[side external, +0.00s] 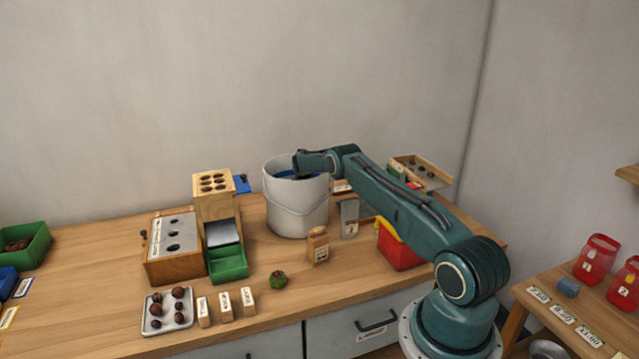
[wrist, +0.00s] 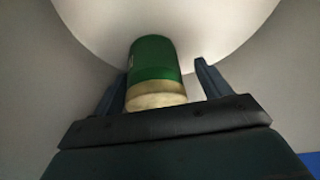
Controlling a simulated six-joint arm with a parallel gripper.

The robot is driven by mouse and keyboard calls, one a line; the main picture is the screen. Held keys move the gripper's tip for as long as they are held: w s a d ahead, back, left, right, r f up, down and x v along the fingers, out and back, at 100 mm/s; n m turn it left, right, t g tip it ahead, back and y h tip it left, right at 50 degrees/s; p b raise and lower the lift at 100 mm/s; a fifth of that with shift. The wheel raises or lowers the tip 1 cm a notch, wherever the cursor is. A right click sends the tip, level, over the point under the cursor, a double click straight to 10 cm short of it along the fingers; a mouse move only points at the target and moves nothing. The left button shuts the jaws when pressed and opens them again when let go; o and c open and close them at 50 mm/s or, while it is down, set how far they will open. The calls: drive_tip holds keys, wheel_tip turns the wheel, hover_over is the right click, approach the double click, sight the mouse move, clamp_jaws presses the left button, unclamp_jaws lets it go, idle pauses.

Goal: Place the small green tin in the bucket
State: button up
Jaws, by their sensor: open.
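The small green tin (wrist: 154,60), with a pale tan end, shows in the wrist view between the two fingers of my gripper (wrist: 158,85). The fingers stand apart, with a wide gap on the tin's right and a narrow one on its left. Behind the tin is a pale curved surface that looks like the inside of the bucket. In the side view the white bucket (side external: 297,212) stands at the back of the bench, and my gripper (side external: 298,176) reaches into its mouth. The tin is hidden there. I cannot tell whether it touches the bucket's floor.
Left of the bucket are a wooden holder (side external: 213,184) and a green tray (side external: 229,264). A brown packet (side external: 318,244), a grey cup (side external: 349,219) and a red box (side external: 398,249) stand to its right. A green burr (side external: 279,280) and a chestnut tray (side external: 168,313) are nearer the front.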

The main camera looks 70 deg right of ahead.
drive_tip(key=shift+r, duration=0.5)
drive_tip(key=shift+v, duration=1)
wheel_tip(320, 180, up, 8)
drive_tip(key=shift+a, duration=0.2)
